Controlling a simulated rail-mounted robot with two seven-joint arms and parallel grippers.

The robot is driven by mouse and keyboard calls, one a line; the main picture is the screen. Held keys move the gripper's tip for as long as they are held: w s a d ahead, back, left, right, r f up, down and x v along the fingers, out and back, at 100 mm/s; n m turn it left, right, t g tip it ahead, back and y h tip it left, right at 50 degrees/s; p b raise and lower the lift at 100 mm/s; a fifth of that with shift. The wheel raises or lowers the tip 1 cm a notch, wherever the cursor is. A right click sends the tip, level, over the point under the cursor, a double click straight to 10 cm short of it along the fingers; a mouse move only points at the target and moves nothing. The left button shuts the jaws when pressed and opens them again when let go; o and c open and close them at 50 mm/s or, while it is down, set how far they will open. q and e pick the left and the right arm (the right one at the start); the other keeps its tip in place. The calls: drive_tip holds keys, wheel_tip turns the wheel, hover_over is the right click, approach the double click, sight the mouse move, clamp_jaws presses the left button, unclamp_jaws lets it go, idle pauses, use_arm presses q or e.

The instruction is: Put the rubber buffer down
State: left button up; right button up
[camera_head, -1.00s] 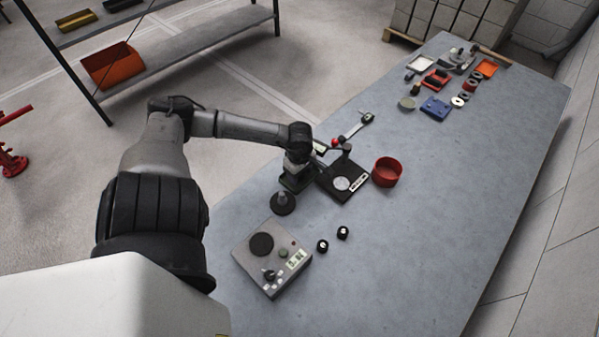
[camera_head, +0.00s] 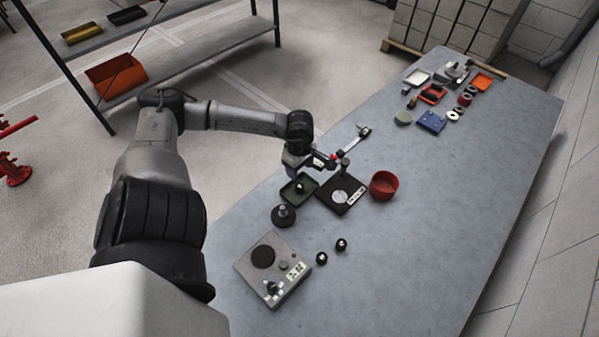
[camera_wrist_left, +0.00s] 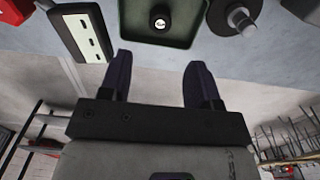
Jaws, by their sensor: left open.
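A small black rubber buffer (camera_head: 300,186) with a pale top stands in the green tray (camera_head: 287,194). It also shows in the wrist view (camera_wrist_left: 160,19), near the middle of the tray (camera_wrist_left: 178,41). My left gripper (camera_wrist_left: 158,72) is open, with nothing between its two fingers, and apart from the buffer. In the head view the left gripper (camera_head: 318,162) is above and behind the tray. Two similar small black buffers, one nearer (camera_head: 321,258) and one farther (camera_head: 341,244), stand on the bench. My right gripper is out of view.
A larger black mount with a stud (camera_head: 283,215) stands beside the tray. A grey tester box (camera_head: 273,268) is in front. A black gauge stand (camera_head: 342,196) and a red ring-shaped container (camera_head: 383,185) are to the right. The bench's right middle (camera_head: 450,190) is clear.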

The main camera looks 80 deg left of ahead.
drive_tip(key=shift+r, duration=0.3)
use_arm(q)
drive_tip(key=shift+r, duration=0.85)
drive_tip(key=shift+d+f, duration=0.1)
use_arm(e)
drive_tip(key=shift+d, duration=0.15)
